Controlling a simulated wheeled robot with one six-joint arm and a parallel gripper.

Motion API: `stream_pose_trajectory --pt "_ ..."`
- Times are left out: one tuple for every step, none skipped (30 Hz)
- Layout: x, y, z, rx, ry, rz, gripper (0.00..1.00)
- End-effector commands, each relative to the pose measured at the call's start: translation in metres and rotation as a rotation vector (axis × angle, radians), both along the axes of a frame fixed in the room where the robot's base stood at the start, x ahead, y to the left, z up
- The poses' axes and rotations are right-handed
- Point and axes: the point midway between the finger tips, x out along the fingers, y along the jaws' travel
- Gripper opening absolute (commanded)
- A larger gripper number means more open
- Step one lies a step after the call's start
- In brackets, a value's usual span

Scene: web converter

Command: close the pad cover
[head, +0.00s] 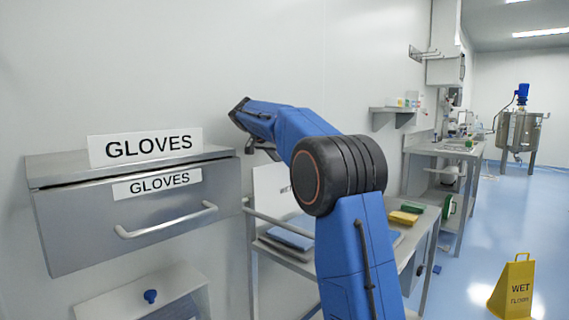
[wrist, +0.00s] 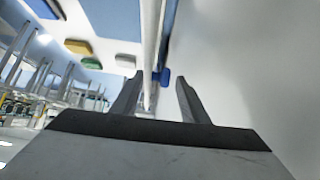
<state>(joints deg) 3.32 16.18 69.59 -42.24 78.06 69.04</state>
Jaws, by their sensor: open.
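A white upright panel (head: 272,188), seemingly the pad cover, stands raised behind a blue pad (head: 290,232) on the metal table; my arm hides part of it. In the wrist view a white panel (wrist: 230,70) fills the right side, with a thin edge and a small blue tab (wrist: 165,76) near it. My gripper (wrist: 158,90) is open, its two fingers apart on either side of that edge and tab. I cannot tell whether it touches them. In the head view my gripper (head: 258,145) is above the upright panel, mostly hidden behind its own wrist.
A grey drawer labelled GLOVES (head: 130,215) with a bar handle is at left. Below it is a white box (head: 180,290) with a blue knob. Yellow (head: 403,217) and green (head: 412,207) blocks lie on the table. A yellow wet-floor sign (head: 515,288) stands at right.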

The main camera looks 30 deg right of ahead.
Motion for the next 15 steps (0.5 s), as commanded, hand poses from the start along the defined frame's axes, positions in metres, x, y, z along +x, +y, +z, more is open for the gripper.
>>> stream_pose_trajectory --pt "0.0001 -0.0002 -0.0002 0.000 0.000 0.000 0.41" --pt "0.0001 -0.0003 -0.0001 0.000 0.000 0.000 0.41" --pt "0.0001 -0.0002 -0.0001 0.000 0.000 0.000 0.41" --pt "0.0001 -0.0002 -0.0001 0.000 0.000 0.000 0.41" --pt "0.0000 -0.0001 0.0000 0.000 0.000 0.000 0.41" --pt "0.0000 -0.0001 0.0001 0.000 0.000 0.000 0.41" --pt "0.0001 0.0000 0.0001 0.000 0.000 0.000 0.33" --pt "0.0001 0.0000 0.0001 0.000 0.000 0.000 0.26" --pt "0.0000 0.0000 0.0001 0.000 0.000 0.000 0.17" --pt "0.0001 0.0000 0.0001 0.000 0.000 0.000 0.10" --pt "0.0001 0.0000 0.0002 0.000 0.000 0.000 0.02" --pt "0.0001 0.0000 0.0003 0.000 -0.001 0.001 0.00" --pt "0.0001 0.0000 0.0003 0.000 -0.001 0.001 0.00" --pt "0.0001 0.0000 0.0003 0.000 -0.001 0.001 0.00" --pt "0.0000 0.0001 0.0004 0.000 -0.001 0.000 0.00"
